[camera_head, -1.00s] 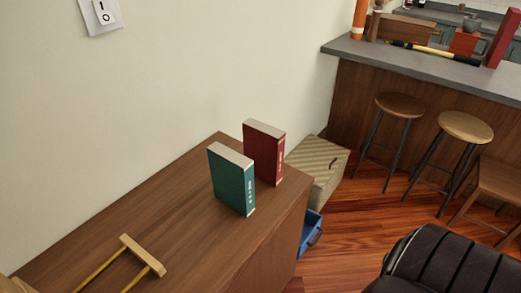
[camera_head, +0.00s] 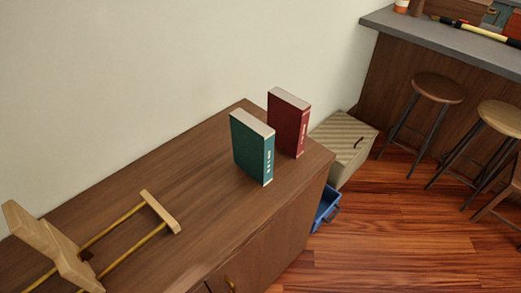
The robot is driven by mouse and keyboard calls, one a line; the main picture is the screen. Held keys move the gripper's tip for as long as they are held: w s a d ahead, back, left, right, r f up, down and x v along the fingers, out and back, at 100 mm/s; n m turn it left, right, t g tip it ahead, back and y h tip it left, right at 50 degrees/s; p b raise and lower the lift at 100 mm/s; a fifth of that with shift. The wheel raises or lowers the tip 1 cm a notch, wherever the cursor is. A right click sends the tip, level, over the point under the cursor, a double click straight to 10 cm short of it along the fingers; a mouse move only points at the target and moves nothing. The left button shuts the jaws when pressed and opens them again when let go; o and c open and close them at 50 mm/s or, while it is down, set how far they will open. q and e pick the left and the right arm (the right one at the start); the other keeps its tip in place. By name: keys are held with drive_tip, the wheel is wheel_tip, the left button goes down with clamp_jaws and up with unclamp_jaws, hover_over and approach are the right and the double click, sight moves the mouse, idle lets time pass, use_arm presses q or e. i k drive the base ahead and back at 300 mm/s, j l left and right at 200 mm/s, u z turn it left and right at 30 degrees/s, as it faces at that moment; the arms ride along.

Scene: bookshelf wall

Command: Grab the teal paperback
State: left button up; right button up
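The teal paperback (camera_head: 252,150) stands upright on the wooden cabinet top (camera_head: 190,205), towards its right end. Its white lettering faces right. A red book (camera_head: 288,122) stands upright just behind it and to its right, overlapped in part by the teal one in this view. Neither of my grippers shows in the head view, and nothing touches the teal book.
A wooden rack with yellow rods (camera_head: 125,235) lies on the cabinet's left part. The top between rack and books is clear. A wall runs behind. A beige box (camera_head: 342,142) and a blue bin (camera_head: 325,206) stand past the right end. Stools (camera_head: 437,88) stand by a counter (camera_head: 440,38).

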sight(253, 141)
drive_tip(key=k+l+u, duration=0.1)
drive_tip(key=k+u, duration=0.2)
drive_tip(key=k, duration=0.15)
drive_tip(key=i+l+u, duration=0.1)
drive_tip(key=l+u, duration=0.25)
drive_tip(key=u, duration=0.15)
drive_tip(key=l+u, duration=0.35)
drive_tip(key=u, duration=0.15)
